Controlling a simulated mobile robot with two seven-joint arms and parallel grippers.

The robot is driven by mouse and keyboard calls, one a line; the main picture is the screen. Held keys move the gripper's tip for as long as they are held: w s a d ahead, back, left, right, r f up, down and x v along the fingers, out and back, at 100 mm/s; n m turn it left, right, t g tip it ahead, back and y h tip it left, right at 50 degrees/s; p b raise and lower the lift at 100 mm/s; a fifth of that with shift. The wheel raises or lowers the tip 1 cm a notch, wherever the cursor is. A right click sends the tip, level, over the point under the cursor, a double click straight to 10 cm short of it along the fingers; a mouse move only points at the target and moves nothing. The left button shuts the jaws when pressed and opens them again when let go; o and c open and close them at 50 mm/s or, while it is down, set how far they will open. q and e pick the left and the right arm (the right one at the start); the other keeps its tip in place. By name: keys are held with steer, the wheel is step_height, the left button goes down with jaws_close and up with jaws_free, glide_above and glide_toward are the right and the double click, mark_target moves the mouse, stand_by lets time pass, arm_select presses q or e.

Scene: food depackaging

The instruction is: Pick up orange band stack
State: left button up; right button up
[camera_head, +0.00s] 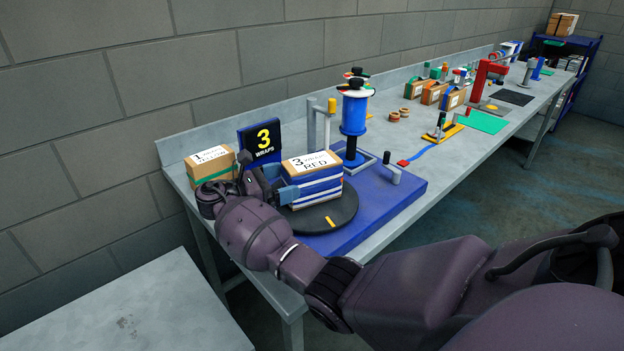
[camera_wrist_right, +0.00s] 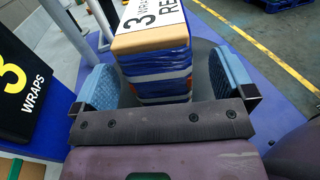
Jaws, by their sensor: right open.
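Two small, low orange-brown ring stacks lie on the bench, a nearer one (camera_head: 393,117) and another beside it (camera_head: 404,111); I cannot tell whether either is the orange band stack. My right gripper (camera_head: 278,183) is far from them, at the near end of the bench. In the wrist view the right gripper (camera_wrist_right: 162,68) is open, its blue pads on either side of a box (camera_wrist_right: 155,42) labelled "3 RED" and wrapped in blue bands. A gap shows between each pad and the box. My left gripper is not in view.
The wrapped box stands on a black turntable (camera_head: 338,218) on a blue base (camera_head: 400,193). A "3 WRAPS" sign (camera_head: 262,141) and another box (camera_head: 209,166) stand to the left. A blue spool post (camera_head: 354,115) rises behind. Several boxes and a red press (camera_head: 481,80) stand farther along.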

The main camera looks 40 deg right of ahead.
mark_target(300, 175)
steer(key=d, duration=0.3)
steer(key=d+p, duration=0.1)
steer(key=d, duration=0.1)
steer(key=shift+s+r, duration=0.15)
steer(key=shift+s, duration=0.2)
steer(key=shift+c, duration=0.3)
steer(key=c, duration=1.3)
step_height(300, 175, up, 20)
steer(key=shift+r, duration=0.1)
